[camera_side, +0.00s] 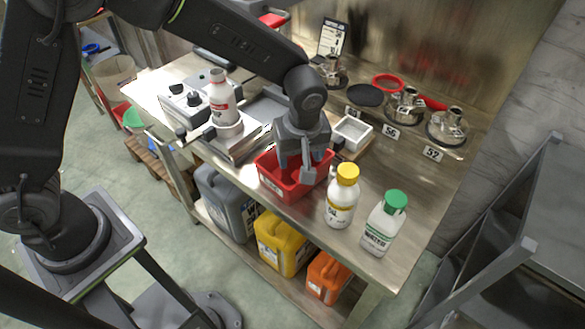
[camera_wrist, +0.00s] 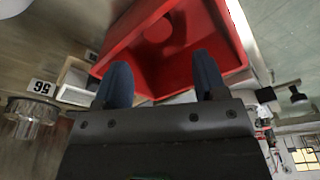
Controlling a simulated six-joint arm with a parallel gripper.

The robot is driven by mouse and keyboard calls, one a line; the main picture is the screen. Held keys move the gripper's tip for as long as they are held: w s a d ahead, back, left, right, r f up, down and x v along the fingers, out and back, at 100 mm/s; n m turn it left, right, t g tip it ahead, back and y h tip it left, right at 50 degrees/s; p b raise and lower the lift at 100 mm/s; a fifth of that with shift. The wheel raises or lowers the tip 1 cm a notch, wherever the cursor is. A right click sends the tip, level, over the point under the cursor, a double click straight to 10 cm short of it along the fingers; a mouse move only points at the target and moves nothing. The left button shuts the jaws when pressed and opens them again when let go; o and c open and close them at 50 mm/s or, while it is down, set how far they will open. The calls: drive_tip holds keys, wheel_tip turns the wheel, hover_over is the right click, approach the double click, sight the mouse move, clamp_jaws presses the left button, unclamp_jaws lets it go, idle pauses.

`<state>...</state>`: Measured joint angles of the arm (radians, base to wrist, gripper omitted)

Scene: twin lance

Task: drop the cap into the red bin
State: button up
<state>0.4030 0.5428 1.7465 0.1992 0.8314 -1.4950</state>
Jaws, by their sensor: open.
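The red bin (camera_side: 268,181) stands on the bench near its front edge, and its red walls fill the top of the wrist view (camera_wrist: 216,35). My gripper (camera_side: 297,168) is over the bin, with its fingertips down at the bin's opening. In the wrist view my gripper (camera_wrist: 160,65) has its two blue fingers spread, with nothing held between them. A round red shape, which looks like the cap (camera_wrist: 160,26), lies inside the bin beyond the fingertips. In the side view the bin's inside is mostly hidden by my gripper.
A yellow-capped bottle (camera_side: 342,205) and a green-capped bottle (camera_side: 384,227) stand right of the bin. A white and red bottle (camera_side: 221,101) stands on a device to the left. A white tray (camera_side: 352,133) and several metal fittings (camera_side: 406,105) are behind.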

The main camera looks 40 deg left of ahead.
wheel_tip(320, 180, up, 14)
drive_tip(key=s+d, duration=0.1)
drive_tip(key=shift+d+f, duration=0.15)
drive_tip(key=shift+d, duration=0.2)
drive_tip(key=shift+s, duration=0.1)
drive_tip(key=s+a+r+m+t+h, duration=0.1)
drive_tip(key=s+a+r+m+t, duration=0.1)
drive_tip(key=s+a+r+m, duration=0.6)
drive_tip(key=s+a+f+m+t, duration=0.2)
drive_tip(key=s+a+f+m, duration=0.1)
drive_tip(key=s+a, duration=0.5)
drive_tip(key=s, duration=0.2)
drive_tip(key=shift+s+a+f+t, duration=0.2)
drive_tip(key=shift+s+f+t, duration=0.1)
drive_tip(key=shift+s+f, duration=0.1)
idle(1.8)
